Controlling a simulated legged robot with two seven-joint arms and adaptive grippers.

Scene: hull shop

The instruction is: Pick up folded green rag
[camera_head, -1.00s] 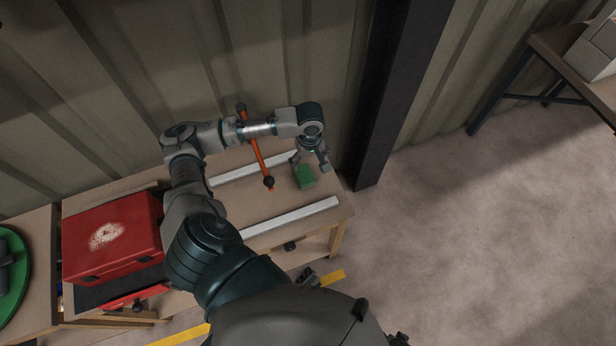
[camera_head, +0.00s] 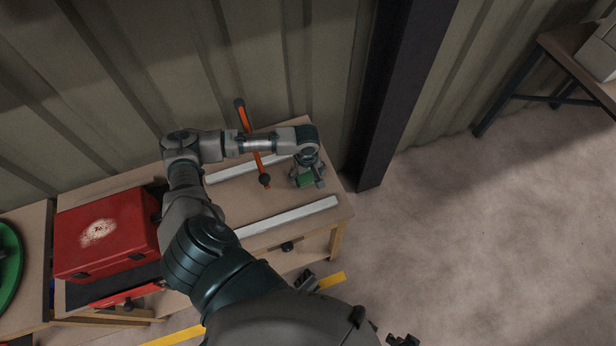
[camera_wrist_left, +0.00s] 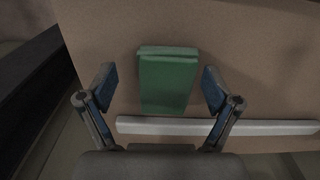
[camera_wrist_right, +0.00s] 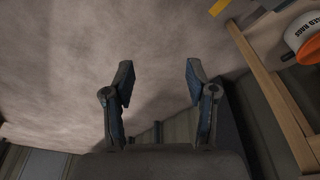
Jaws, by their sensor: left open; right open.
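The folded green rag (camera_head: 305,181) lies on the wooden workbench near its right end, partly hidden by my left gripper in the head view. It also shows whole in the left wrist view (camera_wrist_left: 168,82), as a small green rectangle between the fingers. My left gripper (camera_head: 308,182) is open just above the rag, with one finger (camera_wrist_left: 158,88) on each side of it. Whether the fingers touch the rag cannot be told; gaps show on both sides. My right gripper (camera_wrist_right: 157,80) is open and empty, over the floor.
Two pale bars (camera_head: 288,217) lie on the bench on either side of the rag. An orange rod with black ends (camera_head: 252,145) is close to the left forearm. A red case (camera_head: 108,235) sits on the left. A dark post (camera_head: 385,110) stands right of the bench.

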